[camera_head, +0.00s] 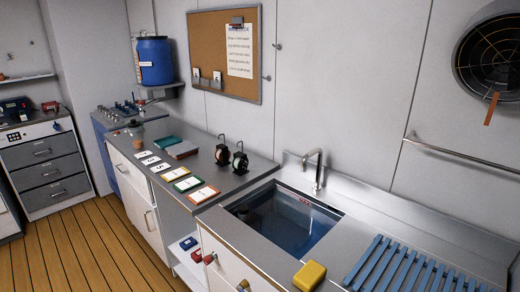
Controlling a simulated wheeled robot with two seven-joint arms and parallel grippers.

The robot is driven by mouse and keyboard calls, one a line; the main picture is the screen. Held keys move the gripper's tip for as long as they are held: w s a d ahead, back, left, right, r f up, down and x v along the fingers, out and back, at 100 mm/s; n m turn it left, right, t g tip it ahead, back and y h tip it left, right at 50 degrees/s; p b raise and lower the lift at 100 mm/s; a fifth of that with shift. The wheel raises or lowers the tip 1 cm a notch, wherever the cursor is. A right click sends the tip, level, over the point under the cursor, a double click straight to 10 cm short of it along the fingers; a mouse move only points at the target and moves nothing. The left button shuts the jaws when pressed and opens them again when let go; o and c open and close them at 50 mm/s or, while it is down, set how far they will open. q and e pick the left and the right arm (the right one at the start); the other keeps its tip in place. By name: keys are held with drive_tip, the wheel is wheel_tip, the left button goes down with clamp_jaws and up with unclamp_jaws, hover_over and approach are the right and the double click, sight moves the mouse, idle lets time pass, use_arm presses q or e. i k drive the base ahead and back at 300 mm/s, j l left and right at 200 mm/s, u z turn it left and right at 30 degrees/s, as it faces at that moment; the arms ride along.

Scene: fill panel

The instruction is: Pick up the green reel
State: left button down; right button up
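I cannot make out a green reel in the head view. Two dark, round, reel-like objects with metal hooks on top stand on the grey counter (232,187), left of the sink. The left one (221,155) shows an orange-pink centre. The right one (240,163) is slightly nearer and shows a pale centre. They are close side by side; neither looks green. Neither of my grippers is in view.
Several cards lie along the counter's front, including a green-edged one (187,184) and an orange-edged one (203,195). A water-filled sink (285,222) with a tap (316,170), a yellow sponge-like block (309,275) and a blue slatted rack (405,268) are to the right. Wooden floor (85,245) is clear.

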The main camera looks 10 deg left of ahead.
sight(239, 164)
drive_tip(key=z, duration=0.5)
drive_tip(key=i+j+z, duration=0.1)
drive_tip(key=j+z, duration=0.35)
drive_tip(key=j, duration=0.15)
drive_tip(key=j+z, duration=0.45)
drive_tip(key=j, duration=0.2)
drive_tip(key=j+z, duration=0.45)
drive_tip(key=j, duration=0.2)
